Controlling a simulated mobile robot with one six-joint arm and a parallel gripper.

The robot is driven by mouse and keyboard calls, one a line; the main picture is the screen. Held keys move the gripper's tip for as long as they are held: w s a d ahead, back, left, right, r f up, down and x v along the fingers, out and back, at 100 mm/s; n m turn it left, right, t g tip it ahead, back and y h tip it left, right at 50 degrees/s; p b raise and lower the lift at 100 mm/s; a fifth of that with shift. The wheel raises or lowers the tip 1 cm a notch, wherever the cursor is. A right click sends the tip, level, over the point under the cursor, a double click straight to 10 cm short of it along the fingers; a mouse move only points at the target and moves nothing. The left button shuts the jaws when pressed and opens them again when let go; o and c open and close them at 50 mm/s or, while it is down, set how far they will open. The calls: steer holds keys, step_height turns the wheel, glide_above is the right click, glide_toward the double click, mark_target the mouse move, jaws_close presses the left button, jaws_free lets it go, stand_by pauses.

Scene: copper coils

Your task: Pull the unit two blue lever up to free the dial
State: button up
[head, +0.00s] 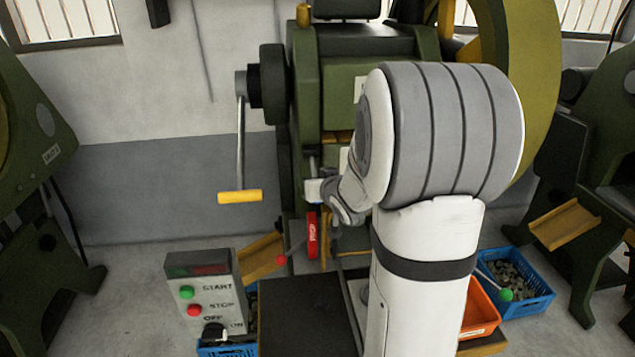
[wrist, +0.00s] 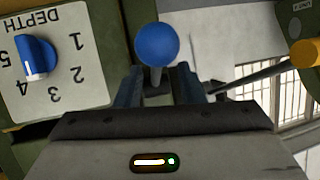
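The blue ball knob (wrist: 155,43) of the lever shows in the wrist view, on a short grey stem. My gripper (wrist: 158,78) is open, with one dark finger on each side of the stem. The ball stands at the fingertips, and I see gaps between the stem and the fingers. The blue dial (wrist: 37,58) sits left of it on a white DEPTH plate (wrist: 78,88) with numbers, which appear upside down. In the head view my arm hides the lever and dial, and most of the gripper is too small or covered to make out.
A green press (head: 340,65) with a yellow-handled crank (head: 240,196) stands ahead. A red-knobbed rod (head: 281,260) and a red handle (head: 312,235) are below my wrist. A START/STOP control box (head: 205,290) is front left. Blue crates (head: 535,304) lie on the floor; other green machines flank both sides.

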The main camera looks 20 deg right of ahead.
steer(key=shift+s, duration=0.15)
steer(key=v, duration=0.7)
steer(key=shift+s, duration=0.25)
steer(key=shift+r, duration=0.15)
